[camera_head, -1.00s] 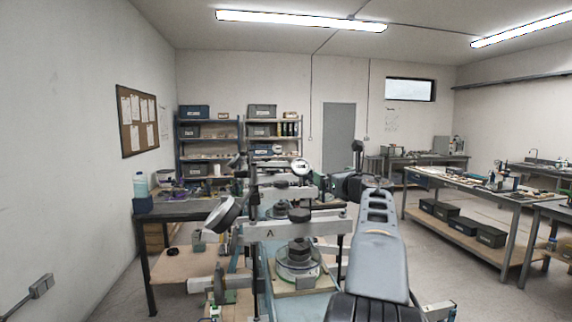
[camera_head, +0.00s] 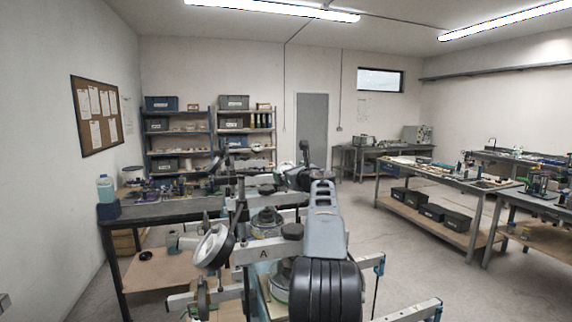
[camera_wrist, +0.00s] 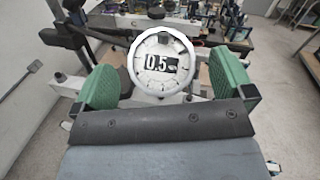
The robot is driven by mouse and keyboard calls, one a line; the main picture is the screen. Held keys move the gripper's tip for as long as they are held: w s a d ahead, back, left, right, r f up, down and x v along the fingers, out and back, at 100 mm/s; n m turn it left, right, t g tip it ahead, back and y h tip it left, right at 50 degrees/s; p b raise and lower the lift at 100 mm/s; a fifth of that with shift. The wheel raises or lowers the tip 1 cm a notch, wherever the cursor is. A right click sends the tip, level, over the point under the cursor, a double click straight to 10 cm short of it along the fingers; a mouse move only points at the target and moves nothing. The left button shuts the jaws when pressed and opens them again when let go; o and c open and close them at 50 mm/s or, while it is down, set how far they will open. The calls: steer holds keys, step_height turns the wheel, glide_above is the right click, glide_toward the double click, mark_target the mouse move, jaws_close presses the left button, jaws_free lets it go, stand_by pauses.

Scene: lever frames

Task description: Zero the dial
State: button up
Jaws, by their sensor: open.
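In the wrist view, a round white-rimmed dial (camera_wrist: 163,50) faces me, with a dark-and-white plate across its middle that seems to read 0.5. My gripper (camera_wrist: 163,82) is open, its two green-padded fingers standing apart on either side of the lower dial in the picture. The dial shows between them; whether it lies within their reach I cannot tell. In the head view, a tilted round dial (camera_head: 210,246) with a white face hangs left of the beam marked A (camera_head: 263,252). My arm hides my fingertips there, and I cannot tell whether both views show the same dial.
Frames with posts, beams and dark weights (camera_head: 292,231) crowd the space left of my arm. A dark bench (camera_head: 160,211) runs along the left. Another bench (camera_head: 440,173) with boxes underneath stands to the right. Floor between them is open.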

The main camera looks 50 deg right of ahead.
mark_target(286, 168)
steer(key=shift+p+x, duration=0.7)
steer(key=shift+x, duration=0.95)
steer(key=c, duration=0.9)
steer(key=shift+m+h+b, duration=0.3)
steer(key=shift+m+h, duration=0.7)
steer(key=shift+m, duration=0.1)
steer(key=shift+c, duration=0.2)
steer(key=o, duration=0.9)
steer(key=shift+o, duration=0.2)
steer(key=shift+s, duration=0.1)
steer(key=shift+s+a+f+b, duration=0.1)
steer(key=shift+s+f+b, duration=0.05)
steer(key=shift+s+b, duration=0.3)
steer(key=b+v, duration=0.5)
steer(key=v, duration=0.7)
steer(key=shift+s+a+r, duration=0.25)
steer(key=shift+s+r, duration=0.1)
steer(key=shift+r, duration=0.05)
